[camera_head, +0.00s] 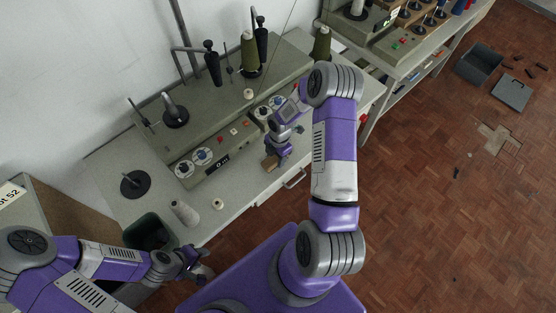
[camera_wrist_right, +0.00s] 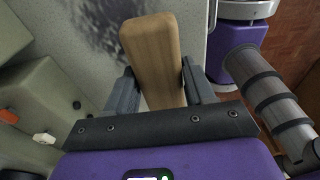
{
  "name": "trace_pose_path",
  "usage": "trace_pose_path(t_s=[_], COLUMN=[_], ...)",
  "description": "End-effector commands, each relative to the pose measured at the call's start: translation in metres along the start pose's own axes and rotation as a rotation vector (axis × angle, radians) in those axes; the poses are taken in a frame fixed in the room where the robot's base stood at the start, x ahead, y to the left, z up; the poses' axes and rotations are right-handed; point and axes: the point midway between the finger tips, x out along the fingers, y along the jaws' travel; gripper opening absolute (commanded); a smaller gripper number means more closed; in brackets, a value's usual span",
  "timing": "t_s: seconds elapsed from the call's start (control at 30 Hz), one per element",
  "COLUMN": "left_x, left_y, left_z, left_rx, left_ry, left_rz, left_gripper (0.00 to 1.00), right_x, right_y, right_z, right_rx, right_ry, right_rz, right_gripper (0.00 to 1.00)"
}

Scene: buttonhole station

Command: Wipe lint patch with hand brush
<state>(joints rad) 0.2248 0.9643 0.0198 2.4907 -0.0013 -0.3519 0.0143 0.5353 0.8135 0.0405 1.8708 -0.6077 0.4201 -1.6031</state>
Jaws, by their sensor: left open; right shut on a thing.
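The hand brush (camera_head: 270,163) shows as a small tan wooden block at the front of the sewing station table. In the right wrist view its wooden body (camera_wrist_right: 152,50) stands between the fingers of my right gripper (camera_wrist_right: 160,85). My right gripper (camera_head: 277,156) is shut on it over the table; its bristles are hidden. The lint patch (camera_wrist_right: 100,25) is a dark grey speckled smudge on the pale tabletop, beside the brush in the right wrist view. My left gripper (camera_head: 201,270) is open and empty, low in front of the table, away from the brush.
The grey-green buttonhole machine (camera_head: 220,115) with dials and knobs lies behind the brush. A white thread cone (camera_head: 184,212), a small spool (camera_head: 218,204) and a black disc (camera_head: 134,184) sit on the left tabletop. A dark bin (camera_head: 150,232) stands near my left arm.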

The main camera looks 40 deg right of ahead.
Motion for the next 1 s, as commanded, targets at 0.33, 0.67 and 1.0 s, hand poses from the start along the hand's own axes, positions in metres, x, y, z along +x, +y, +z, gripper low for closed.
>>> trace_pose_path(t_s=[0.33,0.67,1.0], left_x=[0.005,0.017,0.022], left_y=[-0.002,-0.006,-0.008], left_z=[0.000,-0.001,-0.001], left_rx=[0.000,0.000,0.000], left_ry=[0.000,0.000,0.000], left_rz=[0.000,0.000,0.000], left_gripper=[0.43,0.43,0.43], right_x=[0.000,0.004,0.004], right_y=[0.019,0.046,0.060], right_z=[-0.001,-0.001,-0.001], right_rx=[-0.001,-0.002,-0.001], right_ry=[0.001,0.001,0.001], right_rz=[0.001,0.002,0.003], right_gripper=[0.29,0.29,0.29])
